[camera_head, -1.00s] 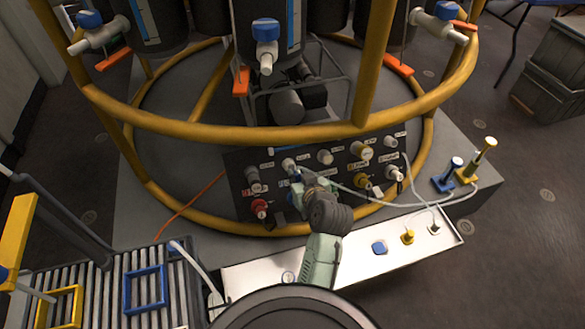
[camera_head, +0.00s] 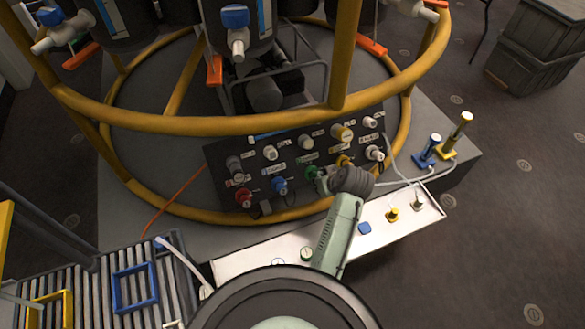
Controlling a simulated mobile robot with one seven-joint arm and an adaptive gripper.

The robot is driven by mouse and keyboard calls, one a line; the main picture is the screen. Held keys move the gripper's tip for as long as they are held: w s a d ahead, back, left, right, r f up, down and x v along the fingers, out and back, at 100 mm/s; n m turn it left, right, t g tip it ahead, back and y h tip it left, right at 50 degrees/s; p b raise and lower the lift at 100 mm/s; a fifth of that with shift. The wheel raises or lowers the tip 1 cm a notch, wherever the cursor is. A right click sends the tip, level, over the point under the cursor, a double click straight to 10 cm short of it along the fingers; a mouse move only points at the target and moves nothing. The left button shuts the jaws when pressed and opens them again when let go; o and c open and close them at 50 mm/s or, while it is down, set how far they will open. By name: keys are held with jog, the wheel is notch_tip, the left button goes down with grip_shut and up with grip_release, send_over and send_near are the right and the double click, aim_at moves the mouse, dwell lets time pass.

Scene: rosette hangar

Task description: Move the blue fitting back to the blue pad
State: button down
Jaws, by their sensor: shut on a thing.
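My gripper (camera_head: 323,183) is in front of the panel, close to the green port (camera_head: 312,172), seen from above and behind. My wrist hides most of the jaws. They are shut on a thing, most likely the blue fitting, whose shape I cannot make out. The blue port (camera_head: 280,186) on the panel's lower row is in plain view, left of my gripper.
The panel (camera_head: 222,170) carries two rows of ports and fittings. A yellow fitting (camera_head: 392,215) and a grey fitting (camera_head: 418,204) stand on the tray right of the blue pad. A pale hose (camera_head: 395,183) passes behind the wrist. A yellow ring frame (camera_head: 200,123) arches above.

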jog(key=s+d+f+g+h, duration=0.1)
jog(key=s+d+f+g, duration=0.25)
jog(key=d, duration=0.35)
jog(key=g+h, duration=0.1)
jog(key=g, duration=0.2)
send_near(365, 227)
jog(key=shift+a+f, duration=0.1)
jog(key=shift+f, duration=2.7)
jog(key=shift+r+p, duration=0.1)
jog(key=shift+p, duration=0.95)
jog(key=shift+f, duration=0.55)
jog(key=c, duration=1.4)
grip_release()
jog(key=shift+o, duration=0.2)
